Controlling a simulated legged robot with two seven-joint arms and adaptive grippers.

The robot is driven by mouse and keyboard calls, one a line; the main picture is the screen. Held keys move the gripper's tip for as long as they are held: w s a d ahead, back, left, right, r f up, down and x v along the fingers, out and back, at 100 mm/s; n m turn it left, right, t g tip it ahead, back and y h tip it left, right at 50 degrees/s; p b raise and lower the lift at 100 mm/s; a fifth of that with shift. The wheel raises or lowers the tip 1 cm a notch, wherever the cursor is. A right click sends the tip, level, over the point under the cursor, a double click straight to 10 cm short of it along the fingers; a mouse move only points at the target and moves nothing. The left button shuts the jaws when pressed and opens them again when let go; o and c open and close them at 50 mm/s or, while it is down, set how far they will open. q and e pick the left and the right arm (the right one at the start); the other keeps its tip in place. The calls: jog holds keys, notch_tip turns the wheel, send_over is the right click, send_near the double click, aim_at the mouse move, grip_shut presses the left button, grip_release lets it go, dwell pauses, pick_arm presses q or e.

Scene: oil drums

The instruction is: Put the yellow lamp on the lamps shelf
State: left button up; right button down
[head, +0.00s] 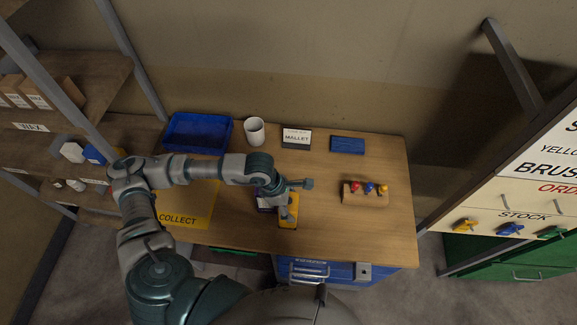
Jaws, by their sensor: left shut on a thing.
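My right gripper is not in view.
The bench (340,225) also holds a blue tray (198,146), a white cup (254,131), a MALLET sign (297,136), a blue block (347,145), a wooden holder with coloured knobs (364,197), a dark item (265,203) and a yellow COLLECT mat (184,219).

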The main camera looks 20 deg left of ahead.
pick_arm(q)
jog(key=w+a+f+p, duration=0.1)
jog(key=w+f+p, duration=0.1)
jog(key=w, duration=0.5)
jog(key=w+a+f+p, duration=0.2)
jog(key=w+p, duration=0.1)
jog(key=w, duration=0.4)
jog(key=shift+w+a+f, duration=0.15)
jog(key=shift+a+f, duration=0.05)
jog(key=shift+f, duration=0.15)
jog(key=o, duration=1.7)
jog(key=shift+o, duration=0.3)
